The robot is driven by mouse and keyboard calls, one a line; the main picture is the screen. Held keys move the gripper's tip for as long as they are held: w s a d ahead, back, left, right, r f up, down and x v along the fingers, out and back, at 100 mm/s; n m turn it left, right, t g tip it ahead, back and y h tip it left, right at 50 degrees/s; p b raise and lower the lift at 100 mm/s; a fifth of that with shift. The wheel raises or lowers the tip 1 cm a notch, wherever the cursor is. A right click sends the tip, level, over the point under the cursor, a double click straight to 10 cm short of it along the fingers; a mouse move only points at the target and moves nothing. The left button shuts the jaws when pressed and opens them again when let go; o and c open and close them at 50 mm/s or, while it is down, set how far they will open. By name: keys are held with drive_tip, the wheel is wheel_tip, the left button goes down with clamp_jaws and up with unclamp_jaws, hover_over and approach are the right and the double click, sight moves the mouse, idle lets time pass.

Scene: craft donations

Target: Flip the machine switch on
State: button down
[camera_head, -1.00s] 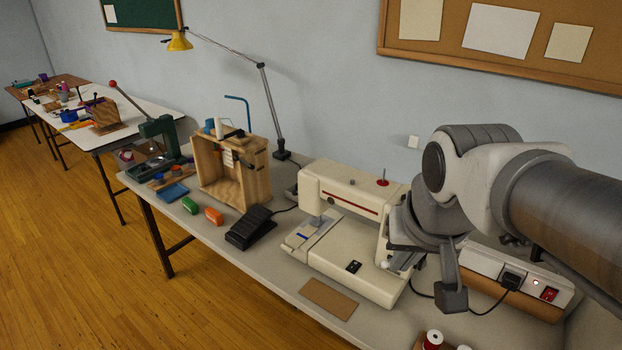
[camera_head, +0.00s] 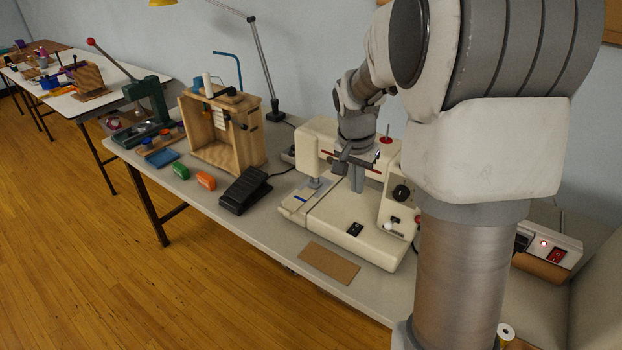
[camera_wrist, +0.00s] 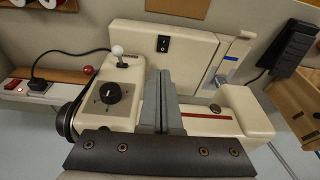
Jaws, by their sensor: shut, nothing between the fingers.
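The cream sewing machine (camera_head: 330,225) stands on the table, with its black rocker switch (camera_head: 354,229) on the flat bed near the front. In the wrist view the switch (camera_wrist: 163,44) shows white marks and lies beyond my fingertips. Which way it is tipped is too small to tell. My gripper (camera_head: 359,185) is shut and empty, pointing down over the machine behind the switch and apart from it. In the wrist view my gripper (camera_wrist: 168,73) has its grey fingers together.
A black dial (camera_wrist: 113,93) and a white-knobbed lever (camera_wrist: 118,51) stand beside my fingers. A power strip (camera_head: 552,246) with a lit lamp and red switch is at right. A black foot pedal (camera_head: 244,190) and brown card (camera_head: 328,263) lie near the machine.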

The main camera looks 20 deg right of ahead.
sight(353, 230)
drive_tip(key=shift+w+d+f+m, duration=0.15)
drive_tip(key=shift+w+f+m, duration=0.15)
drive_tip(key=shift+w+f, duration=0.9)
drive_tip(key=shift+s+f, duration=0.1)
drive_tip(key=shift+f, duration=0.05)
drive_tip(key=x, duration=0.4)
drive_tip(key=b+x, duration=0.1)
drive_tip(key=x, duration=0.3)
drive_tip(key=s+x, duration=0.1)
drive_tip(key=x, duration=0.3)
drive_tip(key=shift+a+f+b, duration=0.3)
drive_tip(key=shift+f+b, duration=0.05)
drive_tip(key=shift+f, duration=0.6)
drive_tip(key=shift+a+f+b, duration=0.15)
drive_tip(key=shift+f+b, duration=0.2)
drive_tip(key=shift+b, duration=0.15)
drive_tip(key=shift+r, duration=0.2)
